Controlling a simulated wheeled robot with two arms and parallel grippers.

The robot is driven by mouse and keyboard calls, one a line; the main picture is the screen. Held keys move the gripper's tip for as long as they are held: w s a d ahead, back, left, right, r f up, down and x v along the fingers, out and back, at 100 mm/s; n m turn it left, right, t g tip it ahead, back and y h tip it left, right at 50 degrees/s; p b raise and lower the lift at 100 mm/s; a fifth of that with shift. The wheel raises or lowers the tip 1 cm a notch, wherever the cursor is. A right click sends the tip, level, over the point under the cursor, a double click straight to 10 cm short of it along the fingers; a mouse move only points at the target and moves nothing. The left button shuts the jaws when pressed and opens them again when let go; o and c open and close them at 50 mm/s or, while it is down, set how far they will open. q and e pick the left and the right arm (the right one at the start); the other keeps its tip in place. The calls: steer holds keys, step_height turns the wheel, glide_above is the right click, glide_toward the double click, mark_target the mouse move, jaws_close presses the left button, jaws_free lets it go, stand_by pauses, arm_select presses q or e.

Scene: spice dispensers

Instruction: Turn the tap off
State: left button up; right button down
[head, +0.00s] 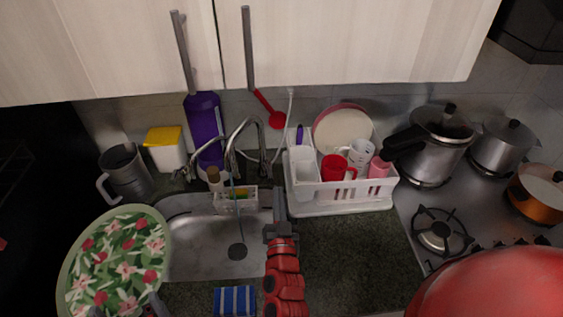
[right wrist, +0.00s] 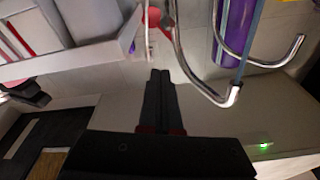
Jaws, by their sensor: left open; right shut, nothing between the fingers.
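The chrome tap (head: 240,135) arches over the sink (head: 195,255) at the back. A thin bluish stream (head: 236,195) runs down from its spout. In the right wrist view the curved tap pipe (right wrist: 190,70) and the stream (right wrist: 252,42) also show. A small chrome fitting (head: 181,173) is left of the spout. My right gripper (head: 279,200) is shut and empty, right of the tap and apart from it. Its shut fingers (right wrist: 160,82) show beside the pipe in the wrist view. My left gripper (head: 128,301) is open at the bottom left, in front of a floral plate.
The floral plate (head: 115,262) covers the sink's left side. A white dish rack (head: 345,195) with cups stands close right of my right gripper. A purple bottle (head: 204,125) stands behind the tap. Cabinets (head: 350,40) hang above. A stove (head: 475,215) with pots is at right.

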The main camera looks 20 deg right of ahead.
step_height(320, 180, up, 3)
steer(key=p, duration=0.4)
glide_above(273, 179)
steer(key=d, duration=0.1)
steer(key=f, duration=0.1)
steer(key=f+p, duration=0.1)
steer(key=f, duration=0.1)
steer(key=a+f+p, duration=0.1)
steer(key=shift+s+a+f, duration=0.1)
steer(key=shift+s+f, duration=0.15)
steer(key=shift+s, duration=0.05)
steer(key=f+b, duration=0.2)
steer(key=b, duration=0.1)
steer(key=shift+s+a, duration=0.1)
steer(key=shift+s, duration=0.2)
steer(key=shift+s+b, duration=0.1)
steer(key=shift+b, duration=0.2)
